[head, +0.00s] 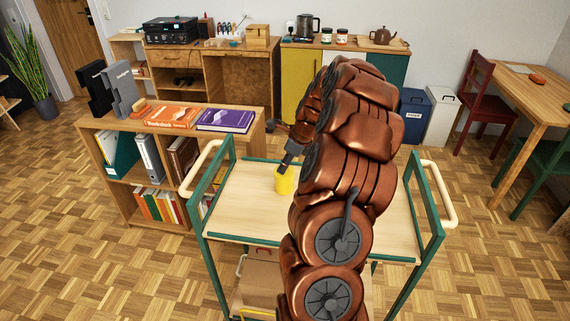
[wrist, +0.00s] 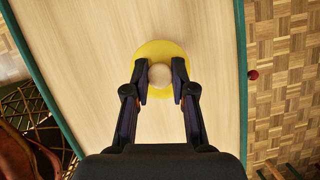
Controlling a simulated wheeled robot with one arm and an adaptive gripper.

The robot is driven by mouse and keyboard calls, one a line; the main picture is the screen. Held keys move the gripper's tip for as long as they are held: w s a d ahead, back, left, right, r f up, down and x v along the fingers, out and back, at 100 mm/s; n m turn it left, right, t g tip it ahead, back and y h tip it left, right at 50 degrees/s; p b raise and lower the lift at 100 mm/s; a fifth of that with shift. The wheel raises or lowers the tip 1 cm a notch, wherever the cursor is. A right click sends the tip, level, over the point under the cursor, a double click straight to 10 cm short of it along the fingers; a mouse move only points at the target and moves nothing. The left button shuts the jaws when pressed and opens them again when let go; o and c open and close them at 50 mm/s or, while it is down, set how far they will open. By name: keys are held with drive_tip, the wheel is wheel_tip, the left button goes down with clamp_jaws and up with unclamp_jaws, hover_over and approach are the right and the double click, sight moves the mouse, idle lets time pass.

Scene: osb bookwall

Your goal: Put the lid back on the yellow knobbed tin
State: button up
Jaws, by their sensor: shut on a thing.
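The yellow tin (head: 285,182) stands upright on the trolley's top board, left of my arm in the head view. In the wrist view the round yellow lid (wrist: 160,50) shows from above with a pale ball-shaped knob (wrist: 160,75) on it. My gripper (wrist: 161,83) is shut on the knob, one finger on each side. In the head view my gripper (head: 285,165) is right at the top of the tin. The lid hides the tin in the wrist view. I cannot tell whether the lid sits on the rim or just above it.
The trolley (head: 245,210) has a green frame, raised side rails and a pale top, clear around the tin. A low bookcase (head: 115,125) with books and folders stands behind to the left. A small red thing (wrist: 253,75) lies beyond the trolley's edge.

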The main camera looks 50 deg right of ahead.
drive_tip(key=o, duration=1)
drive_tip(key=o, duration=0.5)
drive_tip(key=shift+r, duration=0.1)
drive_tip(key=shift+r+p, duration=1.8)
drive_tip(key=shift+r, duration=1.6)
clamp_jaws()
